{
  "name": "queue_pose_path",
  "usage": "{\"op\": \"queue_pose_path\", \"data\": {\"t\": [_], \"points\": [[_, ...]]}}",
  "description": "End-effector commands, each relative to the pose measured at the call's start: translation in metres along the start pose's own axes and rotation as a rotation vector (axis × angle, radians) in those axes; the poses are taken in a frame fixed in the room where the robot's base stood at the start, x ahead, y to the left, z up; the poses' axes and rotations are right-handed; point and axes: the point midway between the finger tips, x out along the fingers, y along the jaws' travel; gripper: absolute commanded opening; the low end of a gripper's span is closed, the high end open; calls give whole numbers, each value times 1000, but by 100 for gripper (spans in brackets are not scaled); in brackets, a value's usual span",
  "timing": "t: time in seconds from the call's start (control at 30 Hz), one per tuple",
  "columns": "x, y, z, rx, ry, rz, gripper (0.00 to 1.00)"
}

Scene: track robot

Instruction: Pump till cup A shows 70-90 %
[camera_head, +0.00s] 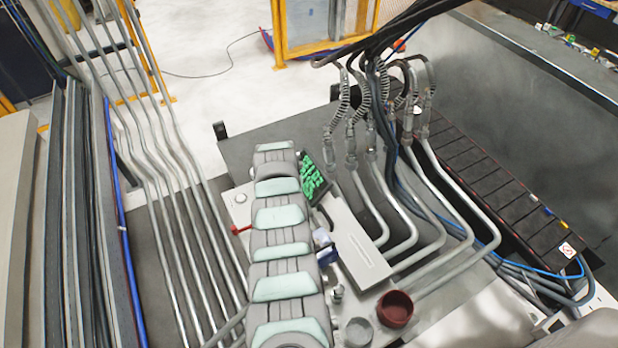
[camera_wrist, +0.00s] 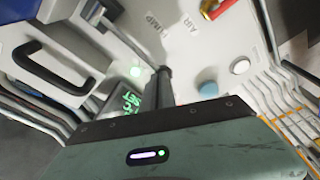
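My gripper (camera_wrist: 163,76) shows in the wrist view as a narrow dark finger shape over the control panel (camera_wrist: 185,55); I cannot tell whether its fingers are apart. Its tip is near the PUMP label (camera_wrist: 153,22) and a glowing pale green light (camera_wrist: 135,72); contact is unclear. The display (camera_wrist: 128,102) has green characters, partly covered and too blurred to read. In the head view the display (camera_head: 313,175) shows several green lines, also unreadable. A grey cup (camera_head: 358,331) and a dark red cup (camera_head: 395,308) stand at the lower right; neither shows a readable letter.
A black handle (camera_wrist: 58,78) is at left. Metal pipes (camera_head: 440,225) run right of the panel.

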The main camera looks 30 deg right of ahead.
Motion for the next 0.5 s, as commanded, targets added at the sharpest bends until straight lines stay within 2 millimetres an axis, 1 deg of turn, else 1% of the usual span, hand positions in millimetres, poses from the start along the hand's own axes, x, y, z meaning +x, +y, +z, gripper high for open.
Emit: {"op": "queue_pose_path", "data": {"t": [0.5], "points": [[-36, -1, -8, -1, 4, -1, 0]]}}
